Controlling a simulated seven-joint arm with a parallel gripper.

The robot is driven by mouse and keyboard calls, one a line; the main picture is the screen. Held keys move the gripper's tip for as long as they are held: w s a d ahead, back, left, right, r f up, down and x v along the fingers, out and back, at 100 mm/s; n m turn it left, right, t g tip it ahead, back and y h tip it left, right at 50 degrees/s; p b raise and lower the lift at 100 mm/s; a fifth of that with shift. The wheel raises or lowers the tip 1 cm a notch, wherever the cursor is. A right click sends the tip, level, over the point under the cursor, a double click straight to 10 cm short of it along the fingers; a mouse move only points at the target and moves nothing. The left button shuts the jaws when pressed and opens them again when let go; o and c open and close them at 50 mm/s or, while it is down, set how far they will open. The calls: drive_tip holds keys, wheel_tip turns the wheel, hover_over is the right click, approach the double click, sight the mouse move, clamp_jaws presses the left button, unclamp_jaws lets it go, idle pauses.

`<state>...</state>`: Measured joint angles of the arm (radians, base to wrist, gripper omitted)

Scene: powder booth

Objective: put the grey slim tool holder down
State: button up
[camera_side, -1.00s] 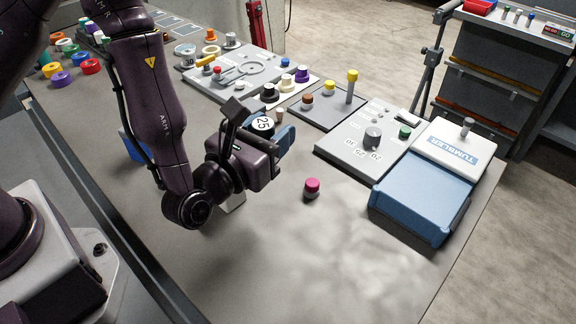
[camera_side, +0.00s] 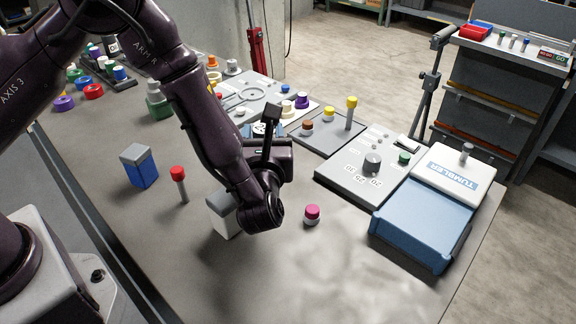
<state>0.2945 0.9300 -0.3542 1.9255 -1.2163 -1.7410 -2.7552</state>
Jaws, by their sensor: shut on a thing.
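My gripper (camera_side: 266,133) is at the end of the dark purple arm, near the middle of the table. Its body hides most of its front. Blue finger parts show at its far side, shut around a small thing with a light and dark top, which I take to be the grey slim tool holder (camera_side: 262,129). Most of it, including its lower end, is hidden, so I cannot tell whether it touches a surface.
Nearby are a red-topped peg (camera_side: 180,184), a blue block (camera_side: 140,171) and a pink knob (camera_side: 312,215). A grey panel (camera_side: 338,176) and blue-and-white TUMBLER box (camera_side: 420,222) stand right. The front table is clear.

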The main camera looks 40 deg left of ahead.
drive_tip(key=w+d+f, duration=0.1)
drive_tip(key=w+f, duration=0.3)
drive_tip(key=f, duration=0.1)
drive_tip(key=shift+w+f, duration=0.2)
drive_tip(key=shift+w, duration=0.15)
drive_tip(key=shift+w+f, duration=0.15)
drive_tip(key=shift+f, duration=0.75)
drive_tip(key=shift+w+f, duration=0.1)
drive_tip(key=shift+f, duration=0.8)
drive_tip(key=shift+f, duration=0.1)
drive_tip(key=o, duration=1.2)
drive_tip(key=shift+c, duration=0.2)
